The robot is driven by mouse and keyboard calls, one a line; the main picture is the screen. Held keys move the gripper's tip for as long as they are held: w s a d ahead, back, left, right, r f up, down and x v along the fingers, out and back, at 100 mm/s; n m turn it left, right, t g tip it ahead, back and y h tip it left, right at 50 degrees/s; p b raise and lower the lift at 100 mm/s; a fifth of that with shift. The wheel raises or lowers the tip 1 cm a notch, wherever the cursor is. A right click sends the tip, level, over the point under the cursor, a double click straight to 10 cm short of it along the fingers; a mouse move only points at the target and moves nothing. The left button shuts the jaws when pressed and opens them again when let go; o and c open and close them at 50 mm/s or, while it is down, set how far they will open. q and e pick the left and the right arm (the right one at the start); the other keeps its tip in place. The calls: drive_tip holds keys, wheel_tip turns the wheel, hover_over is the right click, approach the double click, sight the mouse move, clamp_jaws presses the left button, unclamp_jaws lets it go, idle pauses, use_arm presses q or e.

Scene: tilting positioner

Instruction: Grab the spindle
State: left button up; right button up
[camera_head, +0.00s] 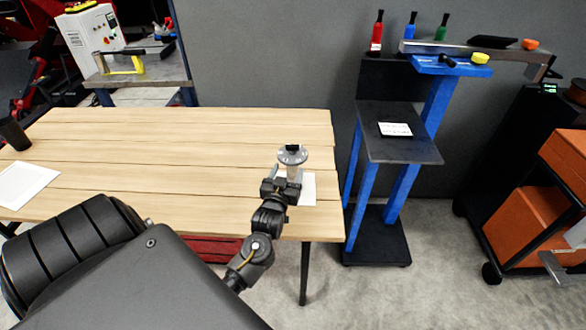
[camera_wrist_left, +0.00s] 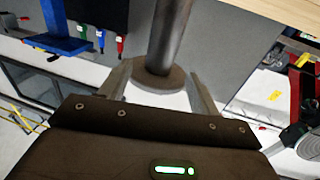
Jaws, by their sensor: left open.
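The spindle (camera_head: 293,157) stands upright near the right end of the wooden table, with a round grey disc and a small black piece on top and a pale stem below. My left gripper (camera_head: 288,186) is at its near side, low by the stem. In the left wrist view the grey shaft of the spindle (camera_wrist_left: 169,35) and its round brownish end disc show between the two spread fingers of the left gripper (camera_wrist_left: 161,76). The fingers are open, with a gap on each side. The gripper hides the lower stem in the head view. My right gripper is out of view.
The wooden table (camera_head: 150,150) is largely clear. White sheets lie at its left (camera_head: 25,185) and beside the spindle (camera_head: 308,189). A blue-legged stand (camera_head: 410,150) is to the right, and an orange cart (camera_head: 525,225) is farther right. A dark cup (camera_head: 13,133) is at far left.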

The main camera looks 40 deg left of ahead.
use_arm(q)
drive_tip(key=shift+w+a, duration=0.3)
drive_tip(key=shift+w, duration=0.3)
drive_tip(key=shift+w+r, duration=0.15)
drive_tip(key=p+x, duration=0.1)
drive_tip(key=x, duration=0.1)
drive_tip(key=p+x, duration=0.1)
drive_tip(key=x, duration=0.1)
drive_tip(key=shift+w+a+f, duration=0.25)
drive_tip(key=shift+w, duration=0.1)
drive_tip(key=c, duration=1.3)
drive_tip(key=shift+r, duration=0.15)
clamp_jaws()
